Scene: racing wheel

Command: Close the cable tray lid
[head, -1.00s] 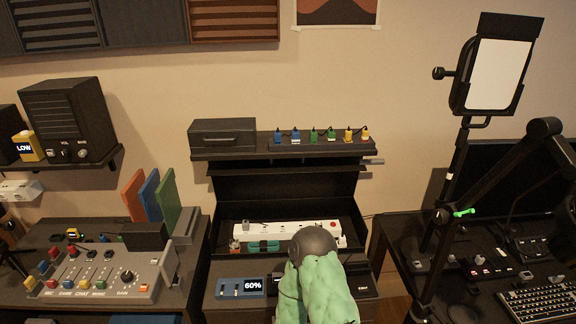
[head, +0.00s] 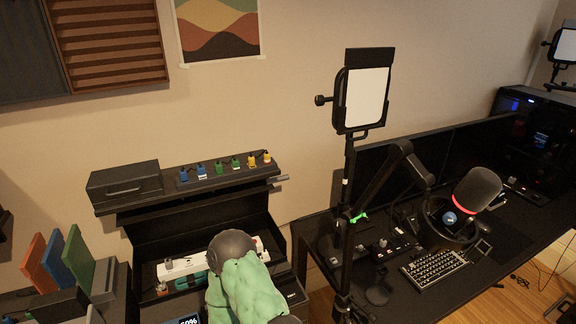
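The black cable tray (head: 283,252) stands open under a small shelf at lower left in the head view. Its dark lid (head: 200,218) appears raised behind it, leaning up beneath the shelf. A white power strip (head: 182,266) lies inside the tray.
The shelf above holds a black case (head: 125,183) and several small coloured plugs (head: 220,167). At right, a desk carries a light panel on a pole (head: 362,98), a microphone (head: 470,195) and a keyboard (head: 436,268). Wooden floor shows at lower right.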

